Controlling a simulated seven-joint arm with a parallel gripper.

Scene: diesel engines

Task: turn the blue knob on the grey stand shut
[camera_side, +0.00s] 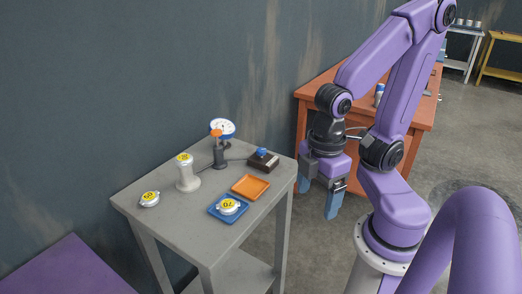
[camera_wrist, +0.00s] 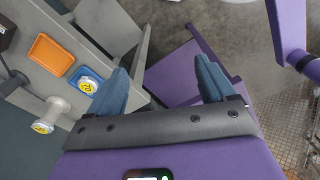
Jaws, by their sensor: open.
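A small blue knob (camera_side: 262,152) sits on top of a dark box (camera_side: 264,163) near the back right edge of the grey stand (camera_side: 160,220), a table-like piece. How far the knob is turned is too small to tell. In the wrist view part of a dark box (camera_wrist: 6,34) shows at the left edge; the knob is not visible there. My gripper (camera_side: 317,203), with blue fingers, is open and empty. It hangs pointing down beside the stand, to the right of the knob and apart from it. It also shows in the wrist view (camera_wrist: 160,68).
On the stand are an orange tray (camera_side: 250,187), a blue tray (camera_side: 214,211) holding a yellow-and-white round piece, a white post (camera_side: 187,177), another round piece (camera_side: 149,199), and a dark post (camera_side: 219,156) with a gauge (camera_side: 226,125) behind. A red-brown table (camera_side: 318,95) stands behind my arm.

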